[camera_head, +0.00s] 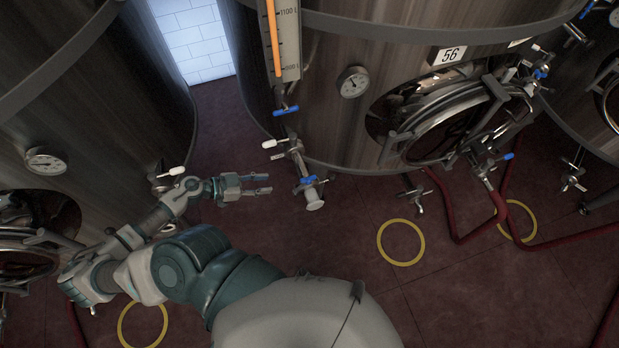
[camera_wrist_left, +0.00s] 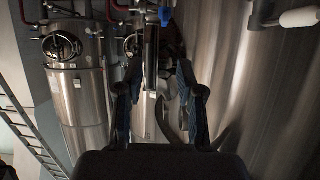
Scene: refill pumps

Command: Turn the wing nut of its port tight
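The port (camera_head: 300,165) hangs from the lower front of the steel tank marked 56. It has a blue wing nut (camera_head: 306,181) near its lower end and a pale round end (camera_head: 314,201) below that. My left gripper (camera_head: 268,184) is left of the port, with its fingers pointing at it and a gap between. The fingers are apart and nothing shows between them. In the left wrist view the open fingers (camera_wrist_left: 160,85) frame a vertical metal pipe (camera_wrist_left: 151,45) beyond, with a small blue part (camera_wrist_left: 165,15) at its top. My right gripper is not in view.
A white-handled valve (camera_head: 276,143) sits just above the port. The tank's round manway door (camera_head: 440,125) is to the right. Another tank (camera_head: 90,110) with a dial gauge (camera_head: 45,160) stands left.

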